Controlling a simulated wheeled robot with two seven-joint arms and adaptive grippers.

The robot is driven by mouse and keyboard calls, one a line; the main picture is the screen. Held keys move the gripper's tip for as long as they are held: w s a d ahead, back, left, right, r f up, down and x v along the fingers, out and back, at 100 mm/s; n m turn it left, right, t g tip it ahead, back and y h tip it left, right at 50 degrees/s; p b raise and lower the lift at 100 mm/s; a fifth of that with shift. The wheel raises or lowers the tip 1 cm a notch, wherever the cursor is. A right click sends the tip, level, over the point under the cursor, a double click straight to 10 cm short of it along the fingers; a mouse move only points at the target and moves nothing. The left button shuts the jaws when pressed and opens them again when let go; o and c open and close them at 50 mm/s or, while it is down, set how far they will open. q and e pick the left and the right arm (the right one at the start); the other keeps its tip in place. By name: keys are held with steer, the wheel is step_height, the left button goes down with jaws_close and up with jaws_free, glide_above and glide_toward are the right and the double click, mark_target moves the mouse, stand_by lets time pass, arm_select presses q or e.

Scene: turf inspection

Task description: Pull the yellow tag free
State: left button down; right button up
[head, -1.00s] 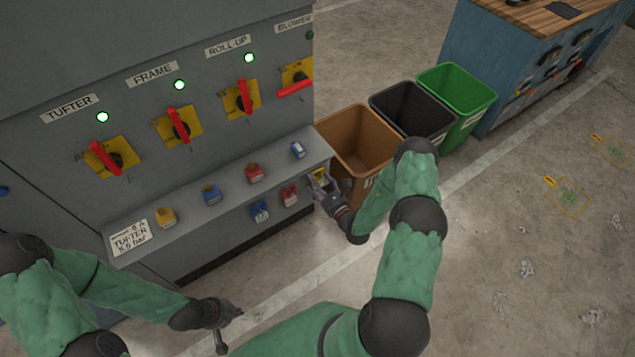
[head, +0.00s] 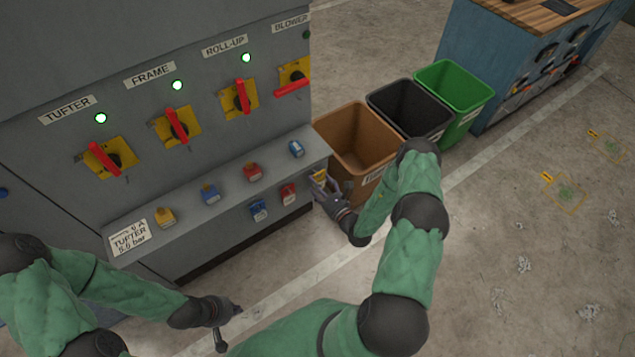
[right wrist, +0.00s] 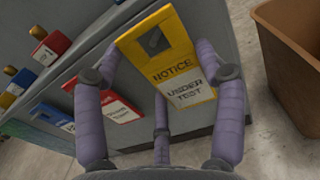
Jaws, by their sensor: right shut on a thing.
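The yellow tag (right wrist: 172,62) reads "NOTICE UNDER TEST" and sits between the purple fingers of my right gripper (right wrist: 168,82) in the right wrist view. My right gripper (head: 321,186) is shut on it at the right end of the grey machine's ledge. In the head view only a small part of the yellow tag (head: 319,176) shows past the fingers. Whether the tag still touches the ledge is hard to tell. My left gripper (head: 230,325) is low in front of the machine, its fingers spread, holding nothing visible.
Red-handled switches sit above. A brown bin (head: 355,140) stands just right of the ledge, with black (head: 410,110) and green (head: 455,95) bins behind.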

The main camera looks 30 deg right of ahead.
steer(key=shift+s+d, duration=0.1)
steer(key=shift+s, duration=0.9)
steer(key=shift+s+d+p, duration=0.15)
steer(key=shift+s+p, duration=0.5)
steer(key=shift+s, duration=1.8)
